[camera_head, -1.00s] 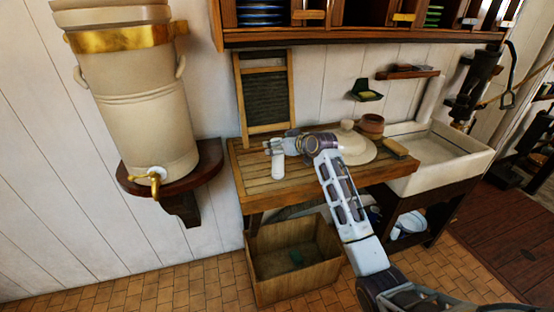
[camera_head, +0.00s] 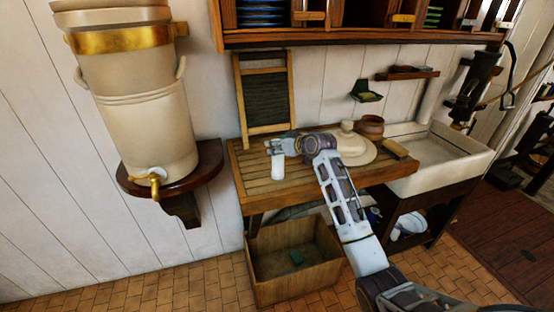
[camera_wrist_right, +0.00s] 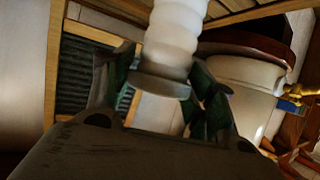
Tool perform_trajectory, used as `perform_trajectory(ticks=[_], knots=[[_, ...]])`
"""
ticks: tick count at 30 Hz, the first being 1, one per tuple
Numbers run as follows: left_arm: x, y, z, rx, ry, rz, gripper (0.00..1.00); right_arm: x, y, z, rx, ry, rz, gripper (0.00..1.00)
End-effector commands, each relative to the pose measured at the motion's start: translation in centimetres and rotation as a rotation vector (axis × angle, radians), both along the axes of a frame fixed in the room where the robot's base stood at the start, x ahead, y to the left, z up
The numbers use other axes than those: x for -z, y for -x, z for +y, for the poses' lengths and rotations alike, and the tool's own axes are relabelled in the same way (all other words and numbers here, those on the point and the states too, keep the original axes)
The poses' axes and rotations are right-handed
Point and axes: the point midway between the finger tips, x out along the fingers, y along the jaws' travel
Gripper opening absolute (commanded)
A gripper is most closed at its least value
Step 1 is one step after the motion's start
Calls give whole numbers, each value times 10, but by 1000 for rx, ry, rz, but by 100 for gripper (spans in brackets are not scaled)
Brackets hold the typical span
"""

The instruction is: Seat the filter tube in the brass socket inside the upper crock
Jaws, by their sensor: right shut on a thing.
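The white filter tube (camera_head: 278,168) hangs below my right gripper (camera_head: 273,147), over the slatted wooden counter. In the right wrist view the ribbed white tube (camera_wrist_right: 175,38) sits between the fingers of my right gripper (camera_wrist_right: 160,85), which is shut on it. I cannot tell whether its lower end touches the counter. The upper crock (camera_head: 130,67), tan with a brass band, stands on the lower crock (camera_head: 148,130) at the left, well apart from the gripper. Its inside and the brass socket are hidden. My left gripper is not in view.
The crocks stand on a dark wall shelf (camera_head: 207,167). A washboard (camera_head: 266,95) leans behind the counter (camera_head: 250,178). A pale lid (camera_head: 357,155), a brown pot (camera_head: 370,126) and a white sink (camera_head: 440,150) lie right. A wooden crate (camera_head: 265,285) stands below; a cabinet (camera_head: 350,38) hangs above.

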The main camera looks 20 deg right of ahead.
Motion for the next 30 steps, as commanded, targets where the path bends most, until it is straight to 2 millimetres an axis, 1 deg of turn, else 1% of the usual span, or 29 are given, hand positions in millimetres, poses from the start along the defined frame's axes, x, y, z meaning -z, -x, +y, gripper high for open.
perform_trajectory(ticks=[10, 30], knots=[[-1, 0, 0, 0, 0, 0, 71, -4, 0, 0, 0, 0, -2, 27], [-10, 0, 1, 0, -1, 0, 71, -28, 0, 0, 0, 0, -3, 27]])
